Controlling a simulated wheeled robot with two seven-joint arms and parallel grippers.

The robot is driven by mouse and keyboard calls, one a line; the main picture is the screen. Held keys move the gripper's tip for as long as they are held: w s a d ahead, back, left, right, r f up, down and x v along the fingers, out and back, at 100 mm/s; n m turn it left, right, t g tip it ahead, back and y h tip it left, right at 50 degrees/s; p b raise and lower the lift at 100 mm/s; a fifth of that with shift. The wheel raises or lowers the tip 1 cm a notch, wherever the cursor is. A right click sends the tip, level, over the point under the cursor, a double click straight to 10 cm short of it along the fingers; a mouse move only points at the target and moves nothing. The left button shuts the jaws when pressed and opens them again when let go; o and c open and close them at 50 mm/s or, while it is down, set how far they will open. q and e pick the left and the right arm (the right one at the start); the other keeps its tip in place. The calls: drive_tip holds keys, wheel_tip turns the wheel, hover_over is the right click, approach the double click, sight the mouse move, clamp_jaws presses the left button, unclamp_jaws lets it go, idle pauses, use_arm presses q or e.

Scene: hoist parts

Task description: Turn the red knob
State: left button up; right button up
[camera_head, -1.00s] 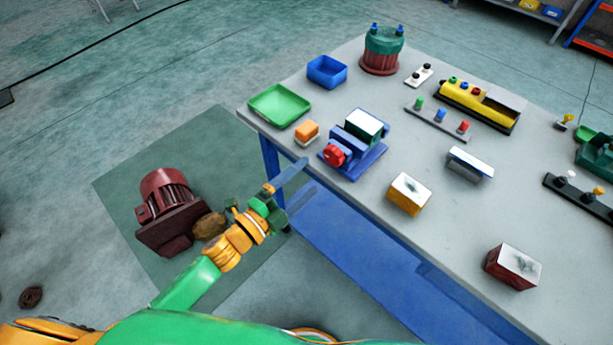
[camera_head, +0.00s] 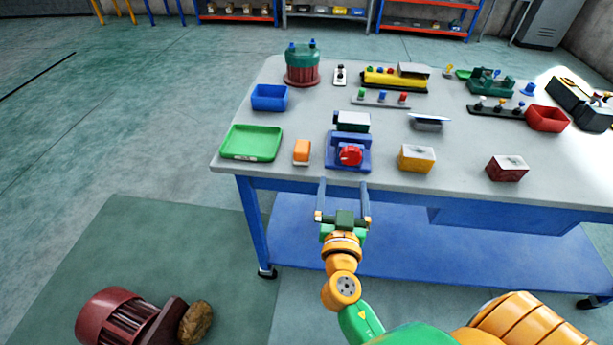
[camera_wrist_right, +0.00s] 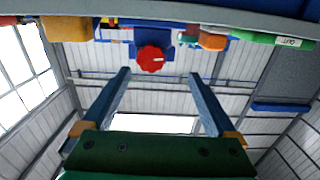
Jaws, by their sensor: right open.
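The red knob (camera_head: 350,155) is on the front of a blue vise-like device (camera_head: 348,137) near the front edge of the table. In the right wrist view the red knob (camera_wrist_right: 152,60) shows ahead, between and beyond the two fingers. My right gripper (camera_head: 344,182) is open and empty. Its fingers point at the device from in front of the table edge, apart from the knob. The right wrist view also shows the open gripper (camera_wrist_right: 161,80). My left gripper is not in view.
The grey table (camera_head: 290,190) also bears a green tray (camera_head: 251,143), an orange block (camera_head: 302,151) left of the device, a yellow block (camera_head: 417,158) right of it and a dark red block (camera_head: 507,168). A red motor (camera_head: 115,318) lies on the floor mat.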

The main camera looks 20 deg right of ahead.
sight(351, 158)
drive_tip(key=shift+m, duration=0.3)
drive_tip(key=w+d+p, duration=0.1)
drive_tip(key=w+d, duration=0.1)
drive_tip(key=w+d+p, duration=0.1)
drive_tip(key=d, duration=0.1)
drive_tip(key=w+d, duration=0.1)
drive_tip(key=w, duration=0.1)
drive_tip(key=shift+w+d+r+p, duration=0.35)
drive_tip(key=shift+d+r+p, duration=0.05)
drive_tip(key=shift+w, duration=0.25)
drive_tip(key=shift+s+a, duration=0.1)
drive_tip(key=shift+a, duration=0.2)
drive_tip(key=shift+d, duration=0.15)
drive_tip(key=c, duration=1.4)
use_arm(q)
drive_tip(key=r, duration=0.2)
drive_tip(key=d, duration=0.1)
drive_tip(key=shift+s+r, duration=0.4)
use_arm(e)
drive_tip(key=shift+o, duration=0.2)
drive_tip(key=shift+f, duration=0.1)
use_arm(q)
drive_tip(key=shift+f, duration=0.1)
